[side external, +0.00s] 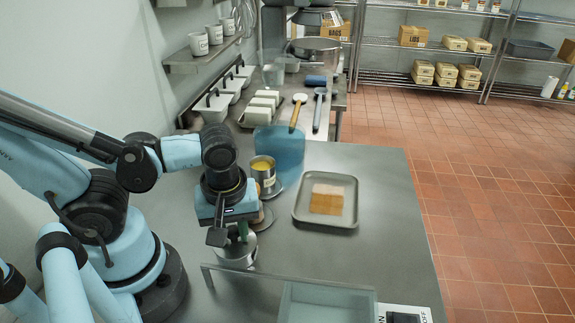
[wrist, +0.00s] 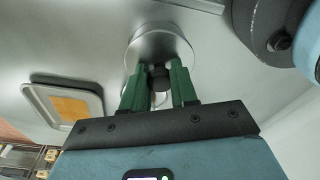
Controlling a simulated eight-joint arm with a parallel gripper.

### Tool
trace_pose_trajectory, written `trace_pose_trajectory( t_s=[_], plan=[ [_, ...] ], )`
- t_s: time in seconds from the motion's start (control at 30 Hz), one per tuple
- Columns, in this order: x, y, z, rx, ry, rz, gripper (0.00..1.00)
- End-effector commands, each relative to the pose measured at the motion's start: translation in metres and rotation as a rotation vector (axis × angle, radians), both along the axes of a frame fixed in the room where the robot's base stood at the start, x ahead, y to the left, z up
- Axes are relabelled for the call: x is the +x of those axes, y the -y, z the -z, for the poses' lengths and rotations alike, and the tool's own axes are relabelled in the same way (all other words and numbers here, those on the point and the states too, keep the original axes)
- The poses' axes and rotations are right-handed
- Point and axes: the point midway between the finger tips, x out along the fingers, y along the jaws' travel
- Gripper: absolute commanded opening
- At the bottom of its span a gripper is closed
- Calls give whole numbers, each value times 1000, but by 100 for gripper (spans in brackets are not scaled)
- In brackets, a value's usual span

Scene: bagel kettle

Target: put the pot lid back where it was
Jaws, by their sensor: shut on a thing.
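My gripper (side external: 238,232) points down over the left part of the steel table. In the wrist view its green fingers (wrist: 160,88) are closed around a dark knob (wrist: 159,72). The knob belongs to the round silver pot lid (wrist: 160,42). In the side view a round steel shape (side external: 237,252) shows right under my gripper. My gripper hides much of it, and I cannot tell whether the lid rests on a pot or is held just above.
An open can with yellow contents (side external: 262,168) stands just behind my gripper. A tray (side external: 298,218) with an orange-brown slab (side external: 327,200) lies to the right; it also shows in the wrist view (wrist: 42,92). A clear-walled bin (side external: 325,303) is at the front. Bare table lies around the tray.

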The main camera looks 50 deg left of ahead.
Motion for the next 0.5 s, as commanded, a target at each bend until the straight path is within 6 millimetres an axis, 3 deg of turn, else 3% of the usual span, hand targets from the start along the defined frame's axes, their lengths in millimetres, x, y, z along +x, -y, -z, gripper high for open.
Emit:
trace_pose_trajectory(
  t_s=[0.27, 0.3, 0.43, 0.5],
  plan=[
    [0, 0, 8, 0, 0, 0, 0],
    [0, 0, 8, 0, 0, 0, 31],
    [0, 0, 8, 0, 0, 0, 51],
    [0, 0, 8, 0, 0, 0, 53]
  ],
)
